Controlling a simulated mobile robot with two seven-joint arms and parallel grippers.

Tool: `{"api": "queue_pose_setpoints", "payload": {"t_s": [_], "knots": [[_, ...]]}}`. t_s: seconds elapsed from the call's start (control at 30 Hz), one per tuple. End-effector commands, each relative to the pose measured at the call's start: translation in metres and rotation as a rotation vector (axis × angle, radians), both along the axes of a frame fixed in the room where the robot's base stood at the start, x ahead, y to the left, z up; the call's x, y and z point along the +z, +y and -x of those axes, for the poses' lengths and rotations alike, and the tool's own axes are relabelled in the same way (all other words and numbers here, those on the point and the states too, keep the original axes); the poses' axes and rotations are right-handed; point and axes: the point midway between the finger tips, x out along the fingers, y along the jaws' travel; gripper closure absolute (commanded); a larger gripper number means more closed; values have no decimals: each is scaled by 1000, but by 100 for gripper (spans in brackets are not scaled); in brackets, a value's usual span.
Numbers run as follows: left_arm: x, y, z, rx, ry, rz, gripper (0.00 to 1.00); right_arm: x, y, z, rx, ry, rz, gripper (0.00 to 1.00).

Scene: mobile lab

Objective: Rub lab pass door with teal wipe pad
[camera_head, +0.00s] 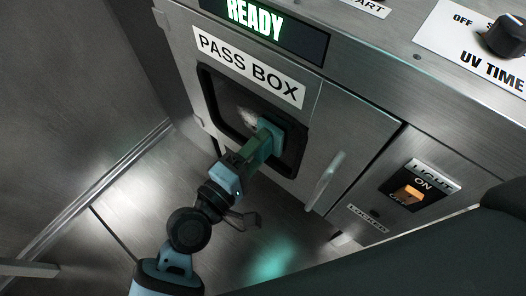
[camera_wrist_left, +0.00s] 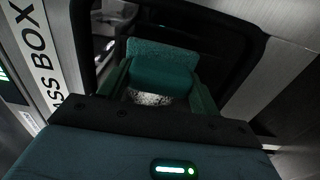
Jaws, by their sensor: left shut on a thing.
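The lab pass door (camera_head: 348,122) is a brushed-steel door labelled PASS BOX, with a dark-framed window (camera_head: 225,92) and a bar handle (camera_head: 324,182) on its right. It appears closed. My left gripper (camera_head: 262,147) is shut on the teal wipe pad (camera_head: 272,132) in front of the window's lower right part. In the left wrist view the pad (camera_wrist_left: 162,52) sits across the fingertips of my gripper (camera_wrist_left: 160,78), against the dark window. Whether it touches the glass I cannot tell. A pale speckled smudge (camera_head: 246,116) shows on the window left of the pad. My right gripper is out of view.
A lit READY display (camera_head: 262,25) is above the door. A LIGHT switch (camera_head: 411,194), glowing orange, is to the right, and a UV TIME knob (camera_head: 506,36) is at the upper right. A steel wall (camera_head: 75,90) stands at the left.

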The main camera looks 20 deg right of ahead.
Motion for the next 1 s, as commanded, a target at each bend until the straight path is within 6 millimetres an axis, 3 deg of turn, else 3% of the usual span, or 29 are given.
{"api": "queue_pose_setpoints", "payload": {"t_s": [1.0], "knots": [[-1,32,-44,1,0,-1,55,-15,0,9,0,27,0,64]]}}
